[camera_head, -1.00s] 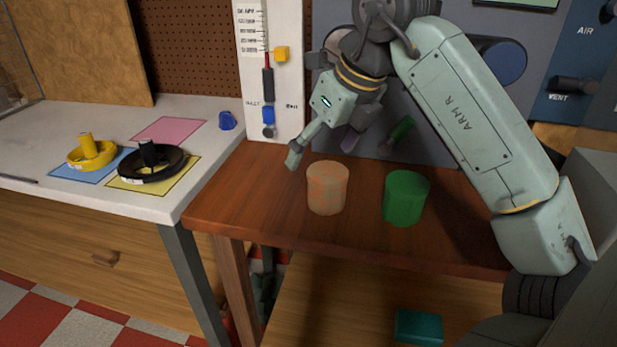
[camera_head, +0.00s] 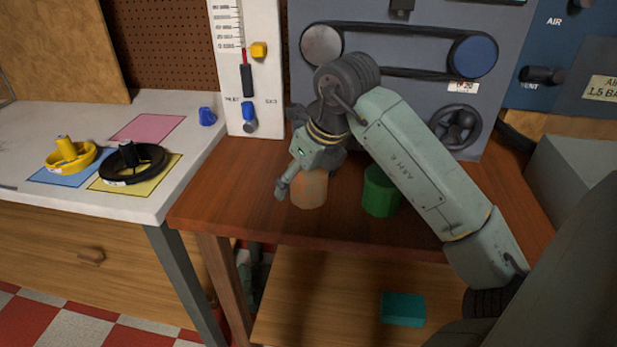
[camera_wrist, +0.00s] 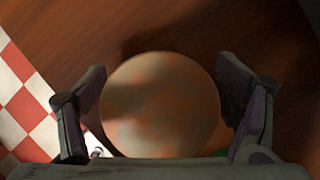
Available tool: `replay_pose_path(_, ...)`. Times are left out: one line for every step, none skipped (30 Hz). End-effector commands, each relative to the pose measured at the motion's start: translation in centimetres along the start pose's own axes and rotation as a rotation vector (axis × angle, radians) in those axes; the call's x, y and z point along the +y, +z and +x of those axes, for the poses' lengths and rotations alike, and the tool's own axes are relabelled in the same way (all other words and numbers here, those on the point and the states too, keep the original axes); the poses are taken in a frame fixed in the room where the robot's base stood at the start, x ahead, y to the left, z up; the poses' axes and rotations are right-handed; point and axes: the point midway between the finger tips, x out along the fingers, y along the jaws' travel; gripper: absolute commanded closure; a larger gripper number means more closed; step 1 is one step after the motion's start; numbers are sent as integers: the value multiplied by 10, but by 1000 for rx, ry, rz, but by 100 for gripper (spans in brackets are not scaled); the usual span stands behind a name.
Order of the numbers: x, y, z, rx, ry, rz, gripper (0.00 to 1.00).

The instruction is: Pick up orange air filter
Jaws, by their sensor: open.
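The orange air filter (camera_head: 309,189), a pale orange cylinder, stands upright on the brown wooden table near its left front. My gripper (camera_head: 296,188) is lowered over it, and part of the arm hides the filter's upper part. In the wrist view the filter's round top (camera_wrist: 160,104) lies between the two open fingers of my gripper (camera_wrist: 163,106). A gap shows on each side at the top, so the fingers do not appear closed on it. The filter's lower part is hidden in the wrist view.
A green cylinder (camera_head: 380,192) stands close to the right of the filter. A grey machine panel (camera_head: 420,100) rises behind. A white bench (camera_head: 110,207) at left holds a yellow rotor (camera_head: 68,155) and a black rotor (camera_head: 132,163). A teal box (camera_head: 403,309) lies below.

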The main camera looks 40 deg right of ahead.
Motion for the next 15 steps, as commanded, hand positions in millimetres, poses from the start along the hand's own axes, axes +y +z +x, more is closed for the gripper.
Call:
replay_pose_path(0, 0, 1, 0, 0, -1, 17)
replay_pose_path(0, 0, 1, -1, -1, -1, 17)
replay_pose_path(0, 0, 1, -1, -1, -1, 17)
replay_pose_path(0, 0, 1, -1, -1, -1, 17)
replay_pose_path(0, 0, 1, -1, -1, -1, 17)
replay_pose_path(0, 0, 1, -1, -1, -1, 17)
replay_pose_path(0, 0, 1, -1, -1, -1, 19)
replay_pose_path(0, 0, 1, -1, -1, -1, 21)
replay_pose_path(0, 0, 1, -1, -1, -1, 24)
replay_pose_path(0, 0, 1, -1, 0, -1, 26)
replay_pose_path(0, 0, 1, -1, -1, -1, 28)
replay_pose_path(0, 0, 0, -1, -1, -1, 31)
replay_pose_path(0, 0, 0, -1, -1, -1, 32)
replay_pose_path(0, 0, 0, -1, 0, -1, 34)
replay_pose_path(0, 0, 0, -1, 0, -1, 37)
